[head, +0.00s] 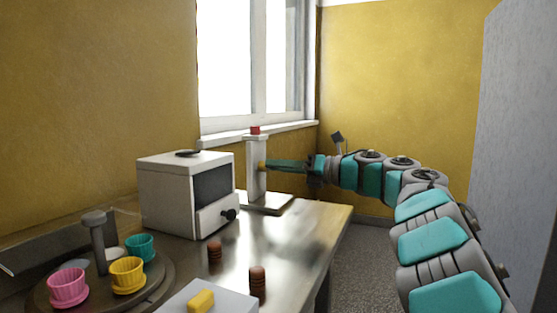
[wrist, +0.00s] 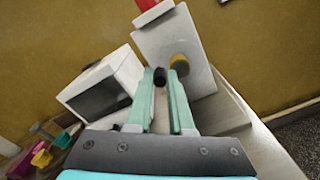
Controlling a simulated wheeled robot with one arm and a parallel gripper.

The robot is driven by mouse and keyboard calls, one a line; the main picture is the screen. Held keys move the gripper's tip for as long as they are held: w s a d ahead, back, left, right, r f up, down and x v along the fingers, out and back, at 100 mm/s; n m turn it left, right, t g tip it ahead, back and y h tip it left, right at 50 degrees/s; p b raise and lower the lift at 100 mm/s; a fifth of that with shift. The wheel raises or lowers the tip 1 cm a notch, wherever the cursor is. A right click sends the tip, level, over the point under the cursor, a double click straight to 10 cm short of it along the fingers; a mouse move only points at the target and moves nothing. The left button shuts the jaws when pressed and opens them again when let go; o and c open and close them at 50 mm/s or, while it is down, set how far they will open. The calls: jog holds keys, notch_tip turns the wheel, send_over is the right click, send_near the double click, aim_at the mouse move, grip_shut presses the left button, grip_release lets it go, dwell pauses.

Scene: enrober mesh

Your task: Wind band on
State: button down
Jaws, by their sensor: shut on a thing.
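A pale upright post (head: 256,175) stands on a flat base (head: 268,203) near the far end of the metal table, with a red cap (head: 255,130) on top. My gripper (head: 272,164) reaches in from the right, level with this knob. In the wrist view its teal fingers (wrist: 160,82) are closed on a small black handle (wrist: 160,76), just beside the yellow knob. How the handle joins the post is hidden. No band can be made out.
A white box machine (head: 165,195) with a dark window and black knob stands left of the post. Two brown ribbed cylinders (head: 215,253), a pale board (head: 232,303) with a yellow block (head: 201,301), and a round stand (head: 155,280) with coloured cups are nearer. The table's right front is clear.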

jog(key=shift+w+d+r+m+p, duration=0.1)
jog(key=shift+w+r+m+p, duration=0.15)
jog(key=shift+m, duration=0.9)
jog(key=shift+w+d+r+m+p, duration=0.1)
jog(key=shift+r+m+p, duration=0.2)
jog(key=shift+m, duration=0.8)
jog(key=shift+w+r+m+p, duration=0.1)
jog(key=shift+w+m+p, duration=0.2)
jog(key=shift+m, duration=0.85)
jog(key=shift+s, duration=0.1)
jog(key=c, duration=0.8)
grip_release()
jog(key=shift+d, duration=0.1)
jog(key=b+v, duration=0.1)
jog(key=v, duration=0.6)
jog(key=shift+d, duration=0.25)
jog(key=shift+s, duration=0.1)
